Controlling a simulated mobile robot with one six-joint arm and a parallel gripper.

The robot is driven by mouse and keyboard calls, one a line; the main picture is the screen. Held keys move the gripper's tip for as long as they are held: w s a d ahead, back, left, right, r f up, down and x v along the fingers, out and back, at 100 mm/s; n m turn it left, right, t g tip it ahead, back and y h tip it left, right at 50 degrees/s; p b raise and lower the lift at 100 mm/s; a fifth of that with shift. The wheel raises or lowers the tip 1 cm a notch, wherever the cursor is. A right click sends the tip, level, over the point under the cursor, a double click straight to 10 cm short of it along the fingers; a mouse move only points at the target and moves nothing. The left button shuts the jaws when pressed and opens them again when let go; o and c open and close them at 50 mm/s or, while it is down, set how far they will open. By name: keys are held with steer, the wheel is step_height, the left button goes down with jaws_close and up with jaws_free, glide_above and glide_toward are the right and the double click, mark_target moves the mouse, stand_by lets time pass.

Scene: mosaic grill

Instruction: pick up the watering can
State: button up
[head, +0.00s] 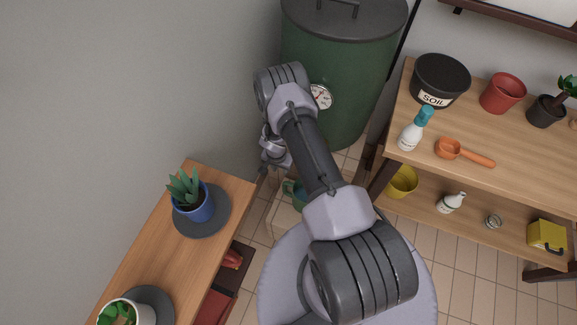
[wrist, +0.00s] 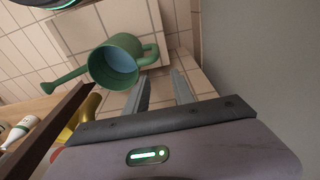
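The watering can (wrist: 115,62) is green with a long spout, a side handle and a bluish inside. In the wrist view it stands on a pale block or low stand (wrist: 142,17), left of and beyond my fingertips. In the head view only a small part of the can (head: 297,194) shows, mostly hidden behind my arm. My gripper (wrist: 160,87) is open and empty, its two fingers apart. The fingertips are close to the handle in the picture; I cannot tell the exact distance. In the head view my gripper (head: 268,166) hangs above the gap between the bench and the shelf.
A wooden bench (head: 150,235) with a blue-potted plant (head: 193,204) is at left. A wooden shelf (head: 525,160) with pots and bottles is at right. A green grill (head: 345,75) stands behind. A plain wall (wrist: 260,60) is right of my gripper.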

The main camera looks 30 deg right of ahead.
mark_target(284, 185)
steer(key=f+b, duration=0.2)
steer(key=f, duration=0.2)
steer(key=f+b, duration=0.3)
steer(key=f, duration=0.1)
steer(key=d+f+b, duration=0.1)
steer(key=f+b, duration=0.1)
steer(key=f, duration=0.2)
steer(key=shift+s+f, duration=0.25)
steer(key=shift+f, duration=0.1)
steer(key=f+b, duration=0.1)
steer(key=f, duration=0.1)
steer(key=f+b, duration=0.1)
steer(key=b, duration=0.1)
steer(key=f+b, duration=0.1)
steer(key=f, duration=0.1)
steer(key=shift+w+d+f+b, duration=0.15)
steer(key=shift+d+f+b, duration=0.15)
steer(key=shift+d+b, duration=0.1)
steer(key=shift+r, duration=0.25)
jaws_close()
